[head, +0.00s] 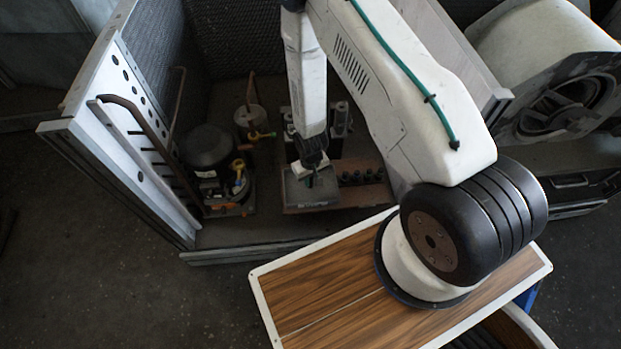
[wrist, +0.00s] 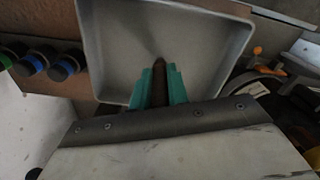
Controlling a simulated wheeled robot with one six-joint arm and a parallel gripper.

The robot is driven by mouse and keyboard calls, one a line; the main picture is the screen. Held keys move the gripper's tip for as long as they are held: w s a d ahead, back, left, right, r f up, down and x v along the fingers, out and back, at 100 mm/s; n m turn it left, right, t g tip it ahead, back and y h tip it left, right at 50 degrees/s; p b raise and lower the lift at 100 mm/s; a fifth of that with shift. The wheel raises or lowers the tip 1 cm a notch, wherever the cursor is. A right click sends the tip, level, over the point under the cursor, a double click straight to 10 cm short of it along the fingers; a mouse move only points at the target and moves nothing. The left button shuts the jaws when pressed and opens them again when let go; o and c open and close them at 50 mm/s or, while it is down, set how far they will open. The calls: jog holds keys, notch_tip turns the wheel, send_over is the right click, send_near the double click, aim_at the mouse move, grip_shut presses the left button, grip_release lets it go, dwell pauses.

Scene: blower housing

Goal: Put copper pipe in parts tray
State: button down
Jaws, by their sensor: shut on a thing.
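The copper pipe (wrist: 159,80) looks like a short, dark brown rod in the wrist view. It stands between the teal fingers of my gripper (wrist: 160,88), which is shut on it. The parts tray (wrist: 110,45) is a shallow grey tray with a raised rim. In the wrist view the pipe and fingertips show against the tray's floor; whether the pipe touches it I cannot tell. In the head view my gripper (head: 310,180) is small and dark over the tray (head: 295,196), and the pipe is too small to make out there.
A row of dark, capped cylinders (head: 360,177) stands right beside the tray, with coloured ends in the wrist view (wrist: 32,63). A black compressor (head: 207,148) with orange and yellow fittings stands to the left. A perforated side panel (head: 125,95) carries bent pipes.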

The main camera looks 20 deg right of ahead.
jog(key=c, duration=1.4)
grip_release()
jog(key=shift+f, duration=0.1)
jog(key=shift+o, duration=0.2)
notch_tip(320, 180, up, 13)
jog(key=shift+w+f, duration=0.1)
notch_tip(320, 180, up, 29)
jog(key=s+d, duration=0.2)
jog(key=s, duration=0.1)
jog(key=s+r+m+t, duration=0.1)
jog(key=s+r, duration=1.6)
jog(key=s, duration=0.3)
jog(key=shift+d, duration=0.4)
